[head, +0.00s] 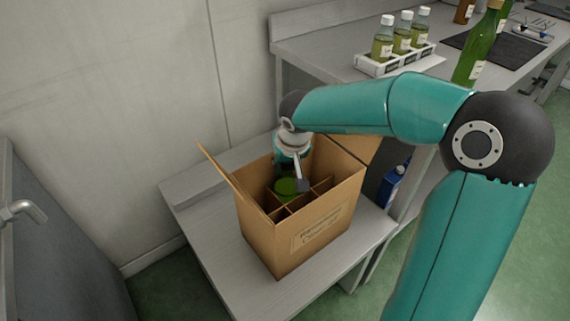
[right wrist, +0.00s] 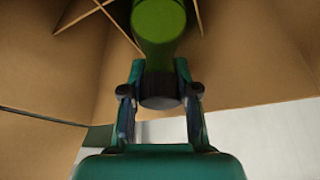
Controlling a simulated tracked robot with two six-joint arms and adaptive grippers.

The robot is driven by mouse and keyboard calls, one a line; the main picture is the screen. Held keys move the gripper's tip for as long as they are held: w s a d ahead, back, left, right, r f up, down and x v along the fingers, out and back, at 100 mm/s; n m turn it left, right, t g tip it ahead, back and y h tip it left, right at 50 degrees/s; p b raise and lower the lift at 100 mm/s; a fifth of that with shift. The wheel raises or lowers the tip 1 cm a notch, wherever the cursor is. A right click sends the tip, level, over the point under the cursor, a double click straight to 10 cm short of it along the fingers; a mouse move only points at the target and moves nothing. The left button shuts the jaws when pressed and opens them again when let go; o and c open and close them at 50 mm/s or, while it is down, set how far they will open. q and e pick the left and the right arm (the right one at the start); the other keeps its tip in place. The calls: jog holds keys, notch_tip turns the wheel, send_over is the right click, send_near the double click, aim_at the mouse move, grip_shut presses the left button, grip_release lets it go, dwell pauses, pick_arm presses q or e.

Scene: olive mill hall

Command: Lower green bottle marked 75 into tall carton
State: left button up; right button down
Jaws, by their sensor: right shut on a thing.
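The tall carton (head: 300,233) stands open on a low grey bench, its flaps up and thin dividers inside. A green bottle (head: 286,187) is at the carton's mouth, among the dividers; its lower part is hidden and no 75 can be read. My right gripper (head: 294,172) reaches in over the carton from the right. In the right wrist view, my right gripper (right wrist: 159,92) is shut on the dark end of the green bottle (right wrist: 158,25), with the green body extending away. The carton's brown wall (right wrist: 235,60) and dividers are close by. My left gripper is not in view.
Another green bottle (head: 478,48) stands on the steel worktop at the upper right. A white rack (head: 395,60) there holds small capped bottles. A blue container (head: 392,186) is right of the carton. The low bench (head: 215,240) is bare at the left.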

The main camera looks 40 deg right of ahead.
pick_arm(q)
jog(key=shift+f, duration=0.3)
pick_arm(e)
jog(key=shift+f, duration=0.2)
jog(key=c, duration=0.8)
grip_release()
jog(key=shift+f, duration=0.1)
